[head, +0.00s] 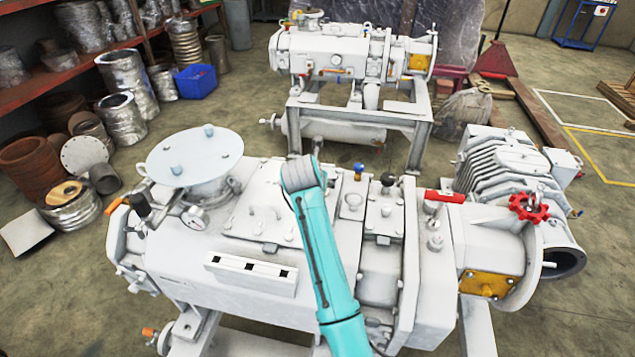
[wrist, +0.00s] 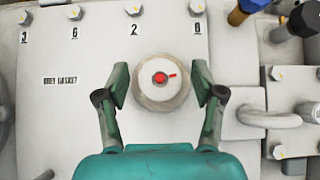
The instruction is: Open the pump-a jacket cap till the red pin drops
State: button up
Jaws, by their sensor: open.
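The jacket cap (wrist: 148,92) is a pale round disc with a beige rim on a flat white cover plate (wrist: 70,120) in the wrist view. My gripper (wrist: 161,82) is open, with one finger to the left of the cap and one to the right. Gaps show between the fingers and the rim, and nothing is held. In the head view my teal arm reaches over the white front pump (head: 205,250), and it hides the gripper and the cap.
Bolts numbered 3, 6 and 2 line the plate's top edge. A blue-topped fitting (wrist: 248,10) and a curved pipe (wrist: 268,118) stand to the right. In the head view a red handle (head: 445,197) and red handwheel (head: 529,207) are on the right; a second pump (head: 335,55) stands behind.

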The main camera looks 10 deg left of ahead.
jog(key=v, duration=1.1)
jog(key=shift+s+r, duration=0.15)
jog(key=shift+s, duration=0.05)
